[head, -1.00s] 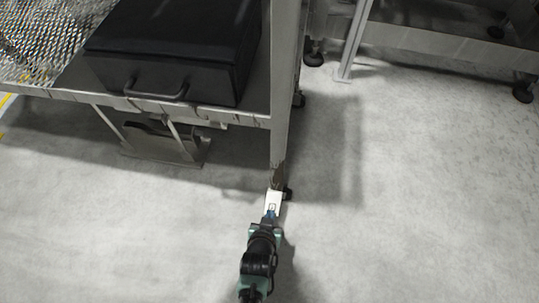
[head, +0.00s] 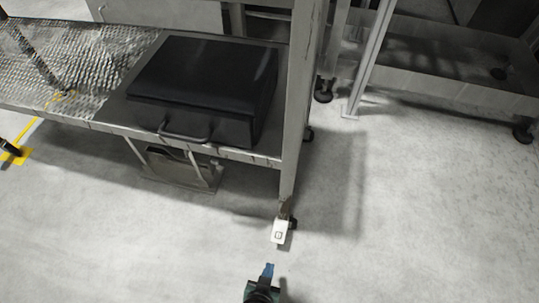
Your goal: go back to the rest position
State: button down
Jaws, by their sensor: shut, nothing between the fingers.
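My gripper (head: 268,270) shows at the bottom middle of the head view, with its blue fingertips together and nothing seen between them. It points up the picture toward a white tag (head: 280,231) with a small dark square mark. The tag is at the foot of the metal post (head: 296,130), and a gap of bare floor shows between it and my fingertips. Most of my arm is below the picture's edge.
A metal bench (head: 95,118) with a dark handled box (head: 205,85) stands at the upper left. A grey unit (head: 178,165) is under it. Another metal frame on feet (head: 440,85) is at the upper right. The floor (head: 420,220) at right is clear.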

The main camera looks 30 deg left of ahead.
dwell(0.3)
jog(key=w+r+m+t+p, duration=0.1)
jog(key=w+r+t+p, duration=0.15)
jog(key=w+r, duration=0.9)
jog(key=w+r+t+p, duration=0.1)
jog(key=w+r+t, duration=0.2)
jog(key=w+r, duration=0.85)
jog(key=w+d+r+t+p, duration=0.1)
jog(key=w+r+t, duration=0.1)
jog(key=r, duration=1.2)
jog(key=w+d+r+t+p, duration=0.1)
jog(key=w+d+r+t, duration=0.1)
jog(key=r, duration=1.2)
jog(key=s+d+r+m+t+h+p, duration=0.1)
jog(key=s+d+r+t, duration=0.15)
jog(key=r, duration=0.95)
jog(key=s+d+r+t+p, duration=0.1)
jog(key=s+r+t, duration=0.15)
jog(key=r, duration=1.05)
jog(key=s+d+r+m+t+h+p, duration=0.1)
jog(key=s+d+r+t+p, duration=0.1)
jog(key=s+r, duration=0.6)
jog(key=s+d+r+t+p, duration=0.1)
jog(key=s+r+t+p, duration=0.2)
jog(key=r, duration=0.9)
notch_tip(320, 180, up, 36)
jog(key=p, duration=3.5)
jog(key=shift+s, duration=0.15)
jog(key=shift+g, duration=0.25)
